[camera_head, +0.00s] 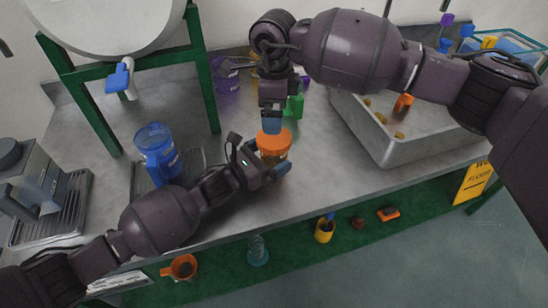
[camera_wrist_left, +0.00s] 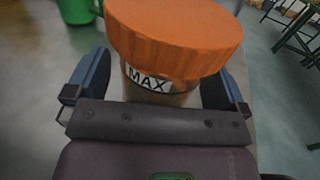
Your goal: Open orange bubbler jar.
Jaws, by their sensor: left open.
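The orange bubbler jar (camera_head: 274,150) stands near the counter's front edge, with its wide orange lid (camera_head: 273,137) on top. In the left wrist view the lid (camera_wrist_left: 176,40) fills the upper middle, above a clear body (camera_wrist_left: 158,98) with a "MAX" label. My left gripper (camera_head: 268,162) is open, with its blue fingers on either side of the jar's body below the lid; I cannot tell whether they touch it. My right gripper (camera_head: 272,122) points down just above the lid's far side. Its finger gap is hidden, and contact with the lid is unclear.
A green jar (camera_head: 294,104) and a purple jar (camera_head: 226,78) stand behind. A blue pitcher (camera_head: 157,152) is at the left. A metal sink tray (camera_head: 385,148) lies to the right. Several items lie on the green lower shelf (camera_head: 345,215). Bare counter (camera_head: 320,165) shows right of the jar.

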